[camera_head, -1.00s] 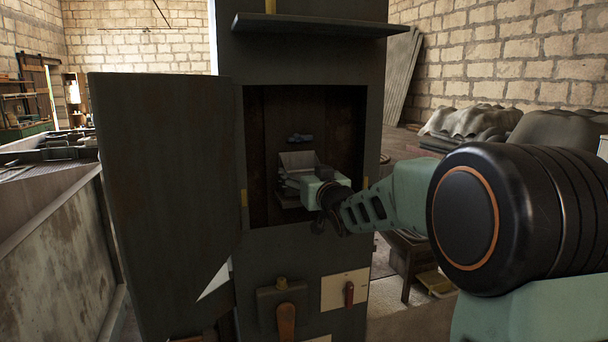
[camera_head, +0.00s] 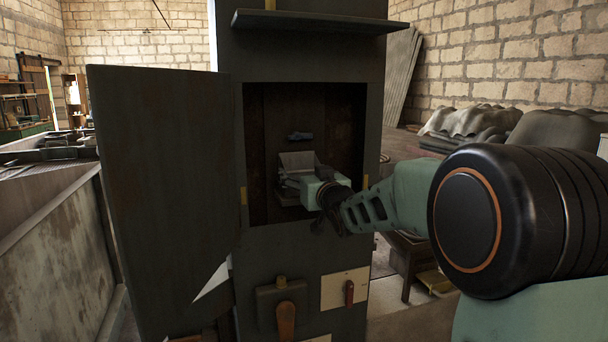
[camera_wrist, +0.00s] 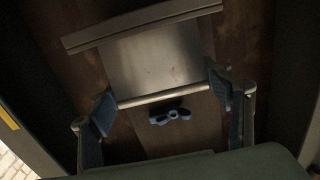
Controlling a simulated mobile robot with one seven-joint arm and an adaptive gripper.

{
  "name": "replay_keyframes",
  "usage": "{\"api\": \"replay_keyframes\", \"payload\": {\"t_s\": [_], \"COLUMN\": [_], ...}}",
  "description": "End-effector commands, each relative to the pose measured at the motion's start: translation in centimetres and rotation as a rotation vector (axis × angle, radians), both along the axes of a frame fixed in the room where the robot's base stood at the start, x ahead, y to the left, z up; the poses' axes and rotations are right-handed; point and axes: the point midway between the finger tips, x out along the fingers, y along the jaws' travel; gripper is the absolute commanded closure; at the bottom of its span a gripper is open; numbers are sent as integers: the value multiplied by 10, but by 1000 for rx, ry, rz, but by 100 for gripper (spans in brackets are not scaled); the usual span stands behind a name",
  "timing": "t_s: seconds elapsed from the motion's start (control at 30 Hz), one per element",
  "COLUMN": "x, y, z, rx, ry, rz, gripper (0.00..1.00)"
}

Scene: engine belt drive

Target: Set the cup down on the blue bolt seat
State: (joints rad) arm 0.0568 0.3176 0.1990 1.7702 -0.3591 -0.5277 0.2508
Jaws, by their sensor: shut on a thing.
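The cup appears as an angular grey metal piece (camera_head: 297,161) inside the open cabinet in the head view. In the wrist view its broad metal face (camera_wrist: 155,55) and lower edge lie between my blue-padded fingers. My gripper (camera_wrist: 164,97) is shut on it, one finger at each end of that edge. In the head view my gripper (camera_head: 322,190) reaches in from the right. The blue bolt seat (camera_head: 300,137) is on the brown back of the cabinet, above the cup in the head view. The wrist view shows it (camera_wrist: 170,115) beside the cup's edge; a gap is visible.
The cabinet (camera_head: 230,190) has a deep opening with side walls close around my gripper. Its door (camera_head: 160,190) stands open at the left. A shelf (camera_head: 318,24) juts out above, and handles (camera_head: 286,318) sit below the opening.

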Motion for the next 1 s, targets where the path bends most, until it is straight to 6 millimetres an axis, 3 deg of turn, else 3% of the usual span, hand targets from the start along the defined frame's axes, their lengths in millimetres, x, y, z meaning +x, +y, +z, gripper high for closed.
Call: {"api": "replay_keyframes", "payload": {"t_s": [0.47, 0.5, 0.63, 1.0], "x": [0, 0, 0, -2], "y": [0, 0, 0, -1], "z": [-2, -2, -2, -3], "rx": [1, 1, 0, 0], "ry": [-2, -2, -1, 1], "rz": [0, 0, 0, 0], "gripper": [56, 25, 10, 8]}}
